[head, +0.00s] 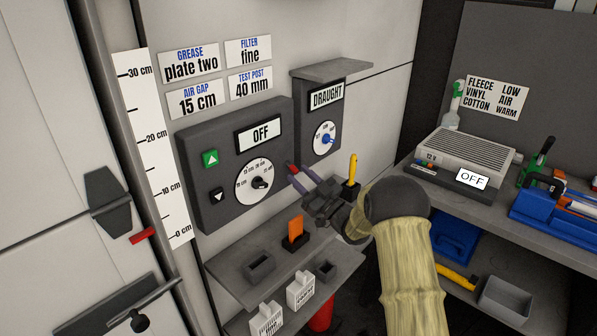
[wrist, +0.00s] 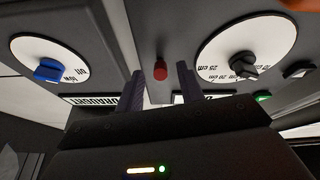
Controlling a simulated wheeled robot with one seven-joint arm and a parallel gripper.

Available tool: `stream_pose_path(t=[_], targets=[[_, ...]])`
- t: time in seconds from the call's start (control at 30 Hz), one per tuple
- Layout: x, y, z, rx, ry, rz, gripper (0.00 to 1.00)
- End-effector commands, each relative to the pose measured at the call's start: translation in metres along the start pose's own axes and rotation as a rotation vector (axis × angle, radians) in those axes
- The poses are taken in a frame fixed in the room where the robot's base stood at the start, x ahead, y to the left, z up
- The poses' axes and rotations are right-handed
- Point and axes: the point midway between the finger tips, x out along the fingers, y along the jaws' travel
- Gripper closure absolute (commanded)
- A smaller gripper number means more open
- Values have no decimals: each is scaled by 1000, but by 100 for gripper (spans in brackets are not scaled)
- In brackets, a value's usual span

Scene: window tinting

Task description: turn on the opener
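A dark grey control box (head: 236,165), which looks like the opener, hangs on the wall with its display (head: 260,134) reading OFF. It has a green up-arrow button (head: 210,158), a black down-arrow button (head: 218,196) and a white cm dial (head: 255,181); the dial also shows in the wrist view (wrist: 236,42). A small red knob or button (wrist: 160,68) is by the box's right edge. My gripper (head: 298,178) is close to that edge. In the wrist view, its fingers (wrist: 161,72) are apart, with the red part seen between them; contact cannot be told.
A DRAUGHT box (head: 316,118) with a blue-knobbed dial is just right, under a small shelf (head: 331,70). Below is a grey shelf (head: 262,240) holding an orange piece (head: 296,229). A bench at right carries a grilled unit (head: 464,157) whose display reads OFF.

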Motion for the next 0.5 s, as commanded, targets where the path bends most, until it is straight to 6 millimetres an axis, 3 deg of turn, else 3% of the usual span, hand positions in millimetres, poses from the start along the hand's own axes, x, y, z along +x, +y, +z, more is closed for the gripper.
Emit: stream_pose_path(t=[0.13, 0.43, 0.5], targets=[[15, -1, -1, 0, 1, -2, 62], [18, 0, 0, 0, 0, 0, 62], [18, 0, 0, 0, 0, 0, 72]])
